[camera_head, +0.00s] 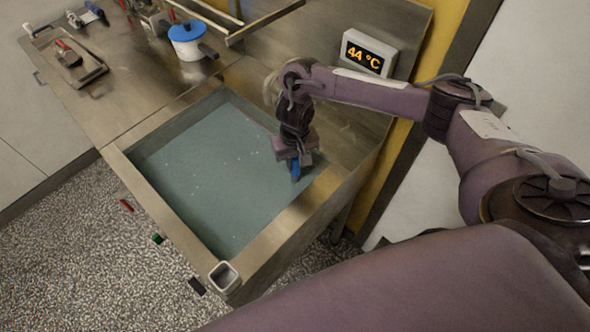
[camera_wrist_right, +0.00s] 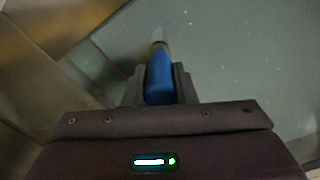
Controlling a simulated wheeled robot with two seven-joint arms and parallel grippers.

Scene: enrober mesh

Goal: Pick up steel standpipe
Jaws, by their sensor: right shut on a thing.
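My right gripper (camera_head: 295,160) points down over the right side of the sink basin, close to its wall. It is shut on the blue upper end of the steel standpipe (camera_head: 295,171). In the right wrist view, the standpipe (camera_wrist_right: 160,77) sits upright between the two fingers (camera_wrist_right: 160,88), with a darker band and a pale length beyond the blue part. Its lower end is blurred by the cloudy liquid, so I cannot tell whether it touches the bottom. My left gripper is not in view.
The basin (camera_head: 275,215) holds grey-green liquid. A display (camera_head: 368,53) reads 44 °C. A white tub with a blue lid (camera_head: 187,43) and a tray (camera_head: 68,58) stand on the steel counter. The floor is speckled.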

